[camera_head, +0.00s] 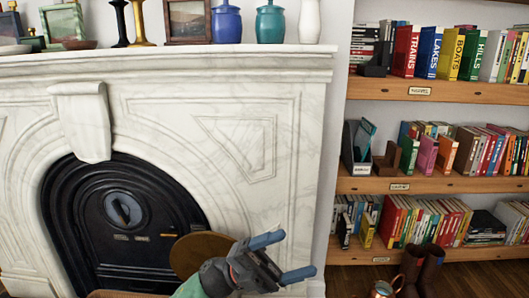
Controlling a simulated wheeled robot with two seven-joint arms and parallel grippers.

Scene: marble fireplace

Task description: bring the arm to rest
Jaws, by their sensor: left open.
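My left gripper (283,257) shows at the bottom middle of the head view, in front of the lower right part of the marble fireplace (300,130). Its two blue fingers are spread apart and nothing is between them. The arm behind it is mostly cut off by the bottom edge of the view. My right gripper does not show.
A mantel (180,64) bears blue and teal jars (226,22), a white vase (309,22), candlesticks and frames. A round brown-gold disc (200,252) shows just behind my left gripper. Bookshelves (440,186) stand at right, with boots (428,268) and a copper pot (383,289) below.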

